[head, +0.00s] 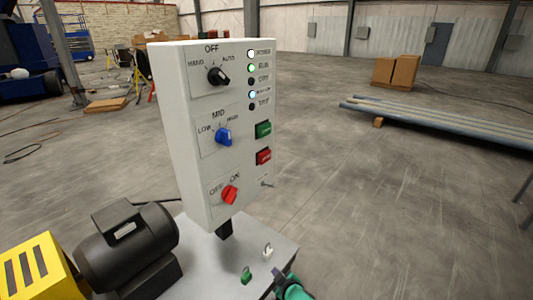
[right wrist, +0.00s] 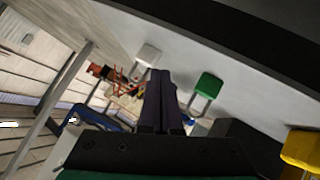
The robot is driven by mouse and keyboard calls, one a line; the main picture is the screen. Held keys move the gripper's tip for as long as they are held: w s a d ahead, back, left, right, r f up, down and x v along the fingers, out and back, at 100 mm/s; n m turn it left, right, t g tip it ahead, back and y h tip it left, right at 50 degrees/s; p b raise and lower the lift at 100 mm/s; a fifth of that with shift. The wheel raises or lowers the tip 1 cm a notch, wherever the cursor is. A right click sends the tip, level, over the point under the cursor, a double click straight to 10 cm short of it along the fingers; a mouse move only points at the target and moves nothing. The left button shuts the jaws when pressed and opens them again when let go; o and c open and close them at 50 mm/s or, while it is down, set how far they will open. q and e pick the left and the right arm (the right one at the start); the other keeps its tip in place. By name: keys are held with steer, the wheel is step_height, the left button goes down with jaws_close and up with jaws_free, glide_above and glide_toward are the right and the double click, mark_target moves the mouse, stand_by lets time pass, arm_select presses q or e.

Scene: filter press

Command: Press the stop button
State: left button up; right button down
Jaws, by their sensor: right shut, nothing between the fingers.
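The white control panel (head: 180,150) stands upright in the middle of the head view. A red push button (head: 263,156), likely the stop button, sits on its lower right face, below a green push button (head: 263,129). Their labels are too small to read. My right gripper (head: 279,275) shows at the bottom edge of the head view, below the panel and apart from both buttons. In the right wrist view its dark fingers (right wrist: 160,80) are together and empty. My left gripper is not in view.
The panel also bears a black knob (head: 217,75), a blue knob (head: 223,137) and a red knob (head: 230,195). A white padlock (head: 267,250) and a green padlock (head: 246,275) are near my right gripper. A black motor (head: 125,240) stands left. Floor right is open.

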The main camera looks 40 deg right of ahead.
mark_target(264, 157)
steer(key=w+d+r+t+h+p, duration=0.1)
steer(key=d+r+t+h, duration=0.1)
steer(key=r, duration=1)
steer(key=w+d+r+t+h+p, duration=0.1)
steer(key=d+r, duration=0.4)
steer(key=r, duration=0.7)
steer(key=w+d+r+t+h+p, duration=0.1)
steer(key=w+d+r+t+h, duration=0.1)
steer(key=r, duration=1)
steer(key=shift+w+d+t+h+p, duration=0.3)
steer(key=shift+w+d+t+h, duration=0.1)
steer(key=shift+d+h, duration=0.4)
steer(key=shift+w, duration=0.1)
steer(key=w+a+b, duration=0.2)
steer(key=w+b, duration=0.1)
steer(key=w, duration=0.5)
steer(key=shift+w+a, duration=0.2)
steer(key=shift+a, duration=0.05)
